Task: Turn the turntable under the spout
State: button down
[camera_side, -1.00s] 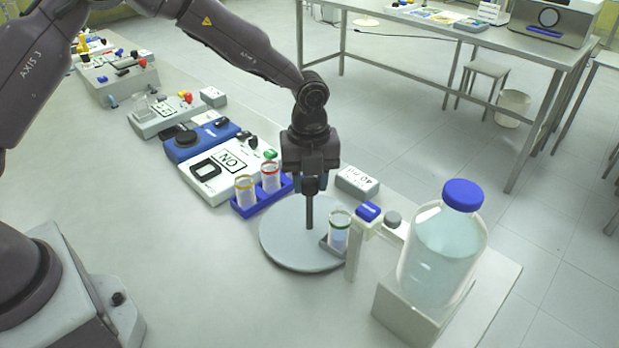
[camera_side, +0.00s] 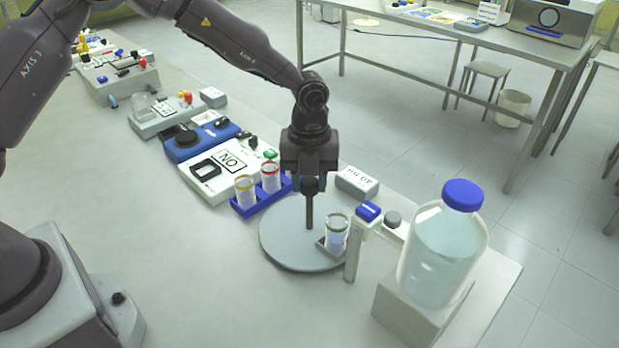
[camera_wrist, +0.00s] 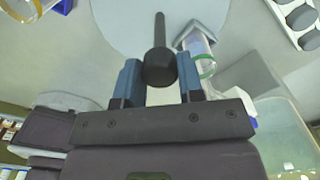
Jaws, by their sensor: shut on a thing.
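The grey round turntable (camera_side: 285,245) lies flat on the bench, with an upright dark post and knob (camera_side: 310,205) at its middle. My gripper (camera_side: 310,180) points down over the turntable, its blue fingers shut on the knob; the wrist view shows the knob (camera_wrist: 159,66) between the two fingers. A green-rimmed glass vessel (camera_side: 337,232) stands in a grey holder at the turntable's right edge and also shows in the wrist view (camera_wrist: 200,52). The spout stand (camera_side: 352,258) with a blue cap (camera_side: 368,211) is close to the right of the vessel.
A large bottle (camera_side: 440,255) with a blue lid stands on a white block at the right. The bench front left is clear.

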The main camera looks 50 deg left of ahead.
jog(key=c, duration=0.7)
grip_release()
jog(key=shift+c, duration=0.2)
notch_tip(320, 180, up, 13)
jog(key=s+a+r+n+t, duration=0.2)
jog(key=s+r+n, duration=0.1)
jog(key=s+n, duration=0.5)
jog(key=s+a+r+n+t, duration=0.1)
jog(key=s+a+r+n, duration=0.2)
jog(key=s+n, duration=0.6)
jog(key=s+a+r+n+t, duration=0.2)
jog(key=s+a+r+n, duration=0.1)
jog(key=s+n, duration=0.6)
jog(key=shift+a+r+n+t, duration=0.25)
jog(key=shift+r+n+t, duration=0.05)
jog(key=shift+r+n, duration=0.3)
